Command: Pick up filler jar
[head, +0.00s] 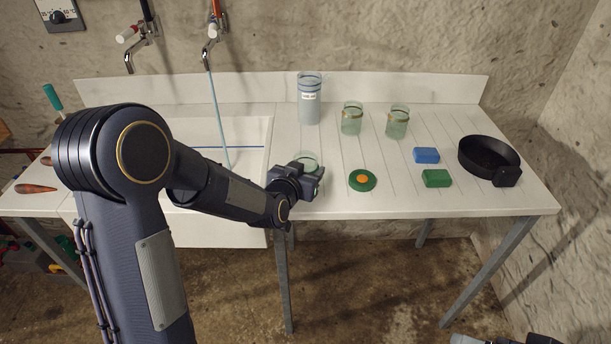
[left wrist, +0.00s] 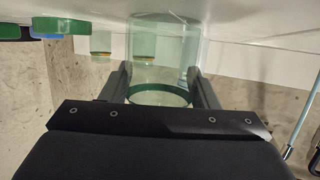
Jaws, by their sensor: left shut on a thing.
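A clear greenish glass jar, the filler jar (head: 308,158), is at the front of the white counter, right of the sink. My left gripper (head: 308,176) is shut on it and hides most of it in the head view. In the left wrist view, the filler jar (left wrist: 165,45) is between the two fingers of my left gripper (left wrist: 160,88), with a dark green ring at its near end. Whether its base touches the counter I cannot tell.
A tall labelled jar (head: 310,105) and two banded glass jars (head: 351,121) (head: 398,125) stand behind. A green disc with an orange centre (head: 362,180), blue block (head: 426,155), green block (head: 436,178) and black pan (head: 490,152) lie right. The sink (head: 250,165) is left.

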